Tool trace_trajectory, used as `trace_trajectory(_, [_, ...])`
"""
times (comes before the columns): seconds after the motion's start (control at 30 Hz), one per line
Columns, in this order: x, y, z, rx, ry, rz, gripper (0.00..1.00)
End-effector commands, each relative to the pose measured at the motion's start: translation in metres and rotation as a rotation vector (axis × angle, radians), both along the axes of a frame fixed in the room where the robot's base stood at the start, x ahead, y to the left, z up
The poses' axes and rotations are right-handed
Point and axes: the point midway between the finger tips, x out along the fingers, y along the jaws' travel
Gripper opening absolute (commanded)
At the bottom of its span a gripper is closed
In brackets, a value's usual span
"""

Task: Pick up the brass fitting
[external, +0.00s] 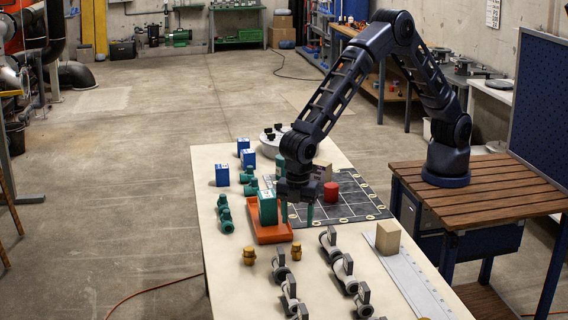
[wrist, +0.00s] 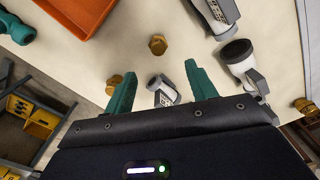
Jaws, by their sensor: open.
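Two small brass fittings stand on the cream table, a left one (external: 249,256) and a right one (external: 296,251), in front of the orange tray. In the wrist view one brass fitting (wrist: 158,44) lies just beyond the fingertips and another (wrist: 114,84) is beside the left finger. I cannot tell which matches which. My gripper (external: 298,215) points down above the table by the tray's right side. Its green fingers are apart and empty, and they also show in the wrist view (wrist: 162,72).
The orange tray (external: 269,235) holds a green box (external: 267,207). Grey valves (external: 342,273) stand in rows at the front; one (wrist: 163,90) shows between the fingers in the wrist view. Green fittings (external: 225,213) and blue boxes (external: 222,175) are at the left. A dark grid mat (external: 350,196) lies behind.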

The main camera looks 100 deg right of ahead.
Motion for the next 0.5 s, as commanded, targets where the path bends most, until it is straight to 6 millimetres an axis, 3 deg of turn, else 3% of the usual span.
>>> trace_trajectory(0.3, [0.000, -0.001, -0.042, -0.001, 0.002, -0.001, 0.56])
trace_trajectory(0.5, [0.000, -0.001, -0.054, 0.000, 0.000, -0.001, 0.56])
